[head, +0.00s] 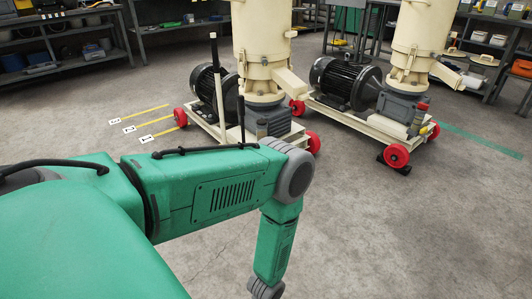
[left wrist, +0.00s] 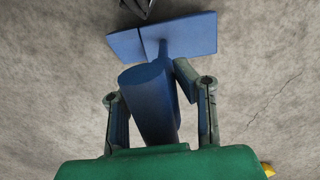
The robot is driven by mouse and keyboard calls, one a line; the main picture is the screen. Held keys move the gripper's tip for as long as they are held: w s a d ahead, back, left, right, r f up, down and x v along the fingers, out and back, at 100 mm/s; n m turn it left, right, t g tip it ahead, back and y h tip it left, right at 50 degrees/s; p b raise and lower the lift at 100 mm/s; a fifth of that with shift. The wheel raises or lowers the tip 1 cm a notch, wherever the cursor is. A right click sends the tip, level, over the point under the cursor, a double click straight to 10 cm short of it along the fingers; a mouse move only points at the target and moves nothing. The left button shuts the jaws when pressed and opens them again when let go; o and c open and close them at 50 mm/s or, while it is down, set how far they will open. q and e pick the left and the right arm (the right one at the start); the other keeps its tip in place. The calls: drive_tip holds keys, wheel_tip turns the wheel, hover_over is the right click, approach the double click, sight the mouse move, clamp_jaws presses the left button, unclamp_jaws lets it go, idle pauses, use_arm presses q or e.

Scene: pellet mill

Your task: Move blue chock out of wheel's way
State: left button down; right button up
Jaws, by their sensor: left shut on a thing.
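The blue chock (left wrist: 190,38) shows in the left wrist view as a wide blue block with a thick blue handle. My left gripper (left wrist: 153,95) is shut on the handle, with one finger on each side. Grey concrete floor lies behind the chock; I cannot tell whether the chock touches it. In the head view my green left arm reaches across the lower middle, and its gripper and the chock are out of frame. Red wheels carry the left pellet mill (head: 262,72); its front right wheel (head: 313,143) is in view. My right gripper is not seen.
A second pellet mill (head: 410,50) stands at the right, with a black wedge (head: 395,165) by its front wheel (head: 396,155). Yellow floor lines (head: 158,134) with number cards lie left of the mills. Shelves line the back. The right foreground floor is clear.

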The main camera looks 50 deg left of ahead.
use_arm(q)
drive_tip(key=shift+f, duration=0.15)
idle(0.3)
drive_tip(key=shift+f+b, duration=0.45)
drive_tip(key=shift+b, duration=0.15)
drive_tip(key=shift+f, duration=0.15)
unclamp_jaws()
idle(0.4)
idle(0.4)
drive_tip(key=shift+w+a+r+p, duration=0.15)
drive_tip(key=shift+w+r+p, duration=0.05)
drive_tip(key=shift+r+p, duration=1.85)
drive_tip(key=shift+w+a+r+p, duration=0.15)
drive_tip(key=shift+r+p, duration=1.25)
drive_tip(key=shift+r, duration=1.1)
